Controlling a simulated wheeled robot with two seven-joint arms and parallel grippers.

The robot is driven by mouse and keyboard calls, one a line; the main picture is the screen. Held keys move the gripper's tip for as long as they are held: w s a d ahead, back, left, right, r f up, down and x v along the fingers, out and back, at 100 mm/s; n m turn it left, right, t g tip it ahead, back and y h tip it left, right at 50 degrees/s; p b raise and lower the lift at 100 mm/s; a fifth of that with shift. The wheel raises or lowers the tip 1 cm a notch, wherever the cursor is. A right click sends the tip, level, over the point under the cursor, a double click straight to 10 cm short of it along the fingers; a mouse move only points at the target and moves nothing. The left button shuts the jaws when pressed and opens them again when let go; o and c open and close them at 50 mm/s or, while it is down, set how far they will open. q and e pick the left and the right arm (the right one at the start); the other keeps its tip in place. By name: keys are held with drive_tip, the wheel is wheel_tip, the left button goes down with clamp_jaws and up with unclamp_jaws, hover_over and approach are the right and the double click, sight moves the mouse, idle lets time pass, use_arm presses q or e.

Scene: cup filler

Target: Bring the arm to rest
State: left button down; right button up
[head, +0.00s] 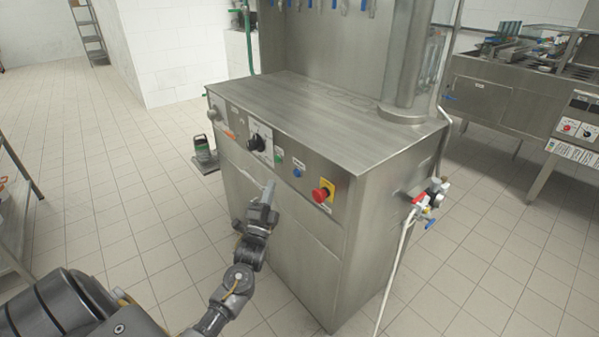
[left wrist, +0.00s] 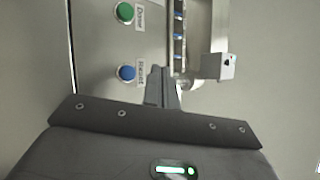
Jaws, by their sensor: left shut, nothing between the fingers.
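My left gripper (head: 267,193) is shut and empty in front of the steel cup filler (head: 290,215), near its control panel. In the left wrist view the shut fingers (left wrist: 163,90) point at the panel, close to the blue Reset button (left wrist: 127,73). A green button (left wrist: 125,12) is beyond it. In the head view the panel carries a black rotary knob (head: 256,142), a green button, a blue button (head: 297,171) and a red emergency stop (head: 323,191). I cannot tell whether the fingers touch the panel. My right gripper is not in view.
Valves and hoses (head: 424,200) stick out from the machine's right side. A steel shelf (head: 15,205) is at the left edge, and a steel counter (head: 510,90) at the back right. The tiled floor between is clear.

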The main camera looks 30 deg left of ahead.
use_arm(q)
drive_tip(key=shift+f, duration=0.1)
